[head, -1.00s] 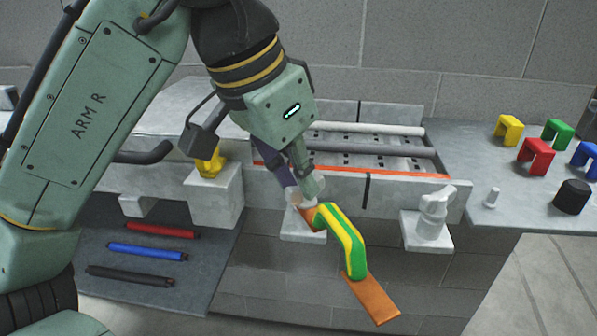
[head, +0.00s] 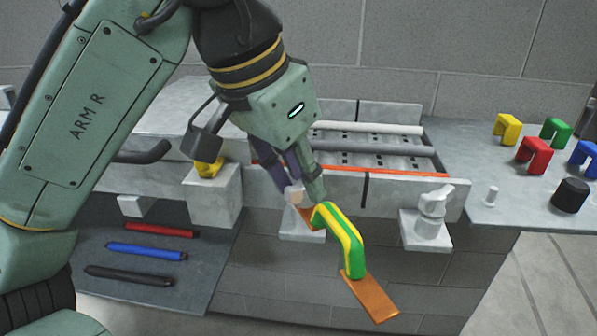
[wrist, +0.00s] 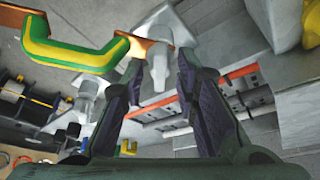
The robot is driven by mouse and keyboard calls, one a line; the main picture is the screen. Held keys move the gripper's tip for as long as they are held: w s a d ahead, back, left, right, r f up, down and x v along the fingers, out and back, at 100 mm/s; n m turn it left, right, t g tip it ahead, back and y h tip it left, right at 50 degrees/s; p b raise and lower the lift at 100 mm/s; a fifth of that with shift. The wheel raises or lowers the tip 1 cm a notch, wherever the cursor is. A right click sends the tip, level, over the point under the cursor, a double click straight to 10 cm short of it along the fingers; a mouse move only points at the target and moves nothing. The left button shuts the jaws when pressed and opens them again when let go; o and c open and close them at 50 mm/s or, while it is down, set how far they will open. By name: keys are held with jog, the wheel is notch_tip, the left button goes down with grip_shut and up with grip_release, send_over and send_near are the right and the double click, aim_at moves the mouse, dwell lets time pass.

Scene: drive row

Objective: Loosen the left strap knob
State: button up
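The left strap knob (head: 293,194) is pale grey-white and partly hidden behind my fingers in the head view. In the wrist view the knob (wrist: 160,68) stands between my two fingertips, with a visible gap on each side. My gripper (head: 303,192) is open around it, pointing down; its dark pads also show in the wrist view (wrist: 161,72). A green and yellow arched handle (head: 341,236) with orange end plates (head: 375,298) runs from beside the knob towards the front. A similar white knob (head: 434,203) stands on a bracket to the right.
A yellow knob (head: 208,167) sits on a block left of my gripper. A roller tray (head: 375,148) with an orange-red edge lies behind. Coloured clips (head: 535,154) and a black cylinder (head: 570,195) stand on the right bench. Several rods (head: 147,250) lie lower left.

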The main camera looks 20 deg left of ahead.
jog(key=v, duration=0.7)
jog(key=shift+r, duration=0.2)
dwell(0.5)
